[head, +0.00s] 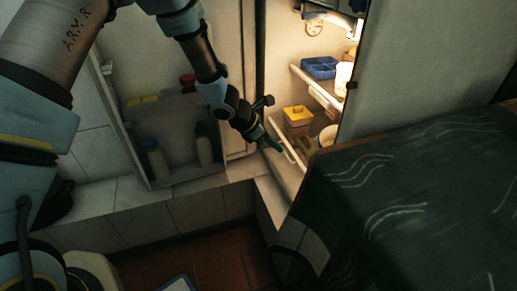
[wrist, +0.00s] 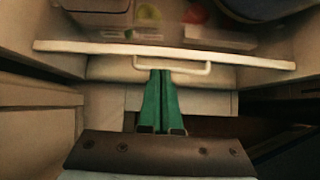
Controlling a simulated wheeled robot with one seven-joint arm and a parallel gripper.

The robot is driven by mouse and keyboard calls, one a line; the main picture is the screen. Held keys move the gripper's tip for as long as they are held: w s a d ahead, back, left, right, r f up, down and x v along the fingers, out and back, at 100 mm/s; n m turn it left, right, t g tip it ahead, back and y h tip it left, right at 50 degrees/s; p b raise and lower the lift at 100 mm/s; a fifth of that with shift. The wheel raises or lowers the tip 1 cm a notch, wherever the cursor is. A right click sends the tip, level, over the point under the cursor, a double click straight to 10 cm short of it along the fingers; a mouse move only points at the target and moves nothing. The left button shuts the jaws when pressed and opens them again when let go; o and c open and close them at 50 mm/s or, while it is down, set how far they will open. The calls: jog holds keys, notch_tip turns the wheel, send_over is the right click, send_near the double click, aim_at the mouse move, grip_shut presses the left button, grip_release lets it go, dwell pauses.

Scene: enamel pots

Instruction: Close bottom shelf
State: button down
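The bottom shelf (wrist: 100,47) shows in the wrist view as a long pale front edge with a white bar handle (wrist: 190,71). In the head view the shelf's white front (head: 292,155) is low in the lit, open cabinet, sticking out. In the head view my gripper (head: 275,146) is at the left end of the shelf front.
A yellow box (head: 298,115) and a blue tray (head: 320,67) are inside the cabinet. The open door (head: 172,115) at left holds bottles. A dark patterned cloth surface (head: 420,190) stands close at right. Tiled floor edge lies below.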

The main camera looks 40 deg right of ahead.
aim_at(302, 144)
jog(key=s+d, duration=0.1)
jog(key=d, duration=0.1)
jog(key=d+p, duration=0.1)
jog(key=d, duration=0.1)
jog(key=s+d, duration=0.1)
jog(key=d, duration=0.1)
jog(key=shift+s+d, duration=0.35)
jog(key=shift+d, duration=0.05)
